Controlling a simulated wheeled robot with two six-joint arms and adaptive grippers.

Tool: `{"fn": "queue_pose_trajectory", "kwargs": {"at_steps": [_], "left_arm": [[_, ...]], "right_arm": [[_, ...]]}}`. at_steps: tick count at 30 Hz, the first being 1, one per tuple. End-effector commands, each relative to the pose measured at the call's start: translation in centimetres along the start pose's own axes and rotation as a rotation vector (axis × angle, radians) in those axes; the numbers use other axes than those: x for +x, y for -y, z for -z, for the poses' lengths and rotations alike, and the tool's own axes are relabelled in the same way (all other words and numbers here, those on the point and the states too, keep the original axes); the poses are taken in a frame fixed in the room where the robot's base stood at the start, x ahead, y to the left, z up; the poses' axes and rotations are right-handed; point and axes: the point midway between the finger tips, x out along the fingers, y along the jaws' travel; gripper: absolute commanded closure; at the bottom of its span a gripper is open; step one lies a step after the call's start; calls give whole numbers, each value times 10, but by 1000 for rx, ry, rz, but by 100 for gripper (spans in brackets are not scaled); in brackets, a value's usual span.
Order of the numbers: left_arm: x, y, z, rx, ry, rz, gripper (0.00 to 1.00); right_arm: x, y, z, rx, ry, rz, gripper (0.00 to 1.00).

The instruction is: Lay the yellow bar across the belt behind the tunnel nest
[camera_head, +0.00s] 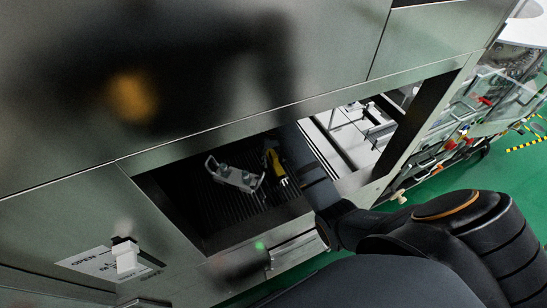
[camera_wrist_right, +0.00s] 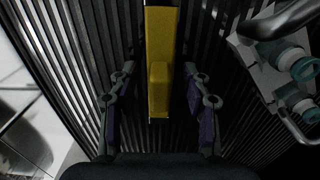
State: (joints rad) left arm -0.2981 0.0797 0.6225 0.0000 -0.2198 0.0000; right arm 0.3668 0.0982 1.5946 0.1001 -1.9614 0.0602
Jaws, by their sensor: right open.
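The yellow bar (camera_head: 274,160) lies on the dark ribbed belt (camera_head: 205,215) inside the machine opening, right of the tunnel nest (camera_head: 237,177). The nest is pale grey with two wire handles and teal rings. In the right wrist view the bar (camera_wrist_right: 160,50) lies roughly along the belt's ribs, and part of the nest (camera_wrist_right: 280,65) shows at the right. My right gripper (camera_wrist_right: 160,112) is open, its two fingers standing on either side of the bar's near end with gaps visible. In the head view the gripper is small and dark beside the bar. My left gripper is out of view.
The steel front panel (camera_head: 350,75) rises above the opening, and a steel sill (camera_head: 290,252) runs below it. My right arm reaches in from the right. A labelled OPEN switch (camera_head: 124,256) sits at lower left.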

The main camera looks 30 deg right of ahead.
Motion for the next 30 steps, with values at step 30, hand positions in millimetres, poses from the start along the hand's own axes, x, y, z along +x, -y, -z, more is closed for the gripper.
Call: {"fn": "queue_pose_trajectory", "kwargs": {"at_steps": [30], "left_arm": [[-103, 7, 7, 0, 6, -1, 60]], "right_arm": [[-121, 0, 0, 0, 0, 0, 52]]}}
